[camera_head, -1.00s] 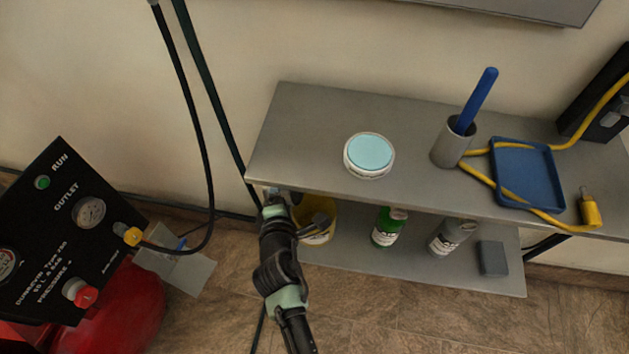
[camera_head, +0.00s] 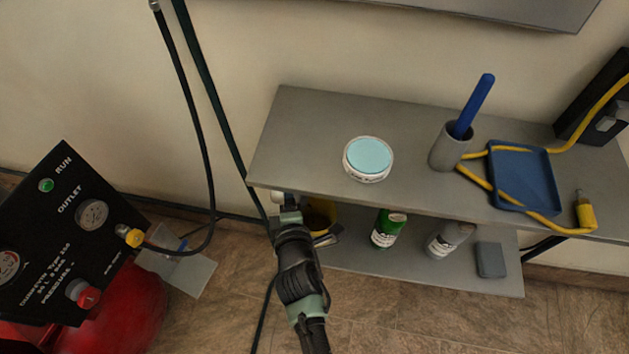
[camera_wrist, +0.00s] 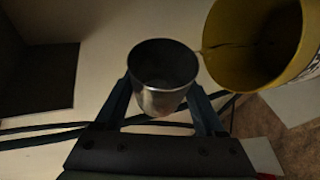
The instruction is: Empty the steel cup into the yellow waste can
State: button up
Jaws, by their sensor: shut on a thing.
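The steel cup (camera_wrist: 163,92) is between my gripper's fingers (camera_wrist: 165,105) in the wrist view, its dark open mouth showing. My gripper (camera_head: 285,208) is shut on it. The yellow waste can (camera_wrist: 262,45) is just right of the cup in the wrist view, with its open mouth showing and leaning in the picture. The cup's rim is close to the can's rim; I cannot tell whether they touch. In the head view the can (camera_head: 326,212) is on the lower shelf, partly hidden by my gripper and the upper shelf. The cup's contents are not discernible.
The upper shelf (camera_head: 300,135) overhangs close to my gripper. A green bottle (camera_head: 388,229), a grey bottle (camera_head: 448,238) and a grey block (camera_head: 490,260) stand right of the can on the lower shelf (camera_head: 420,272). Dark hoses (camera_head: 222,130) hang at the left.

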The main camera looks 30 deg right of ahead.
jog(key=shift+r, duration=0.15)
jog(key=shift+s+r+m+p, duration=0.1)
jog(key=shift+m+p, duration=0.2)
jog(key=shift+p, duration=0.05)
jog(key=shift+d+t, duration=0.1)
jog(key=shift+t, duration=0.3)
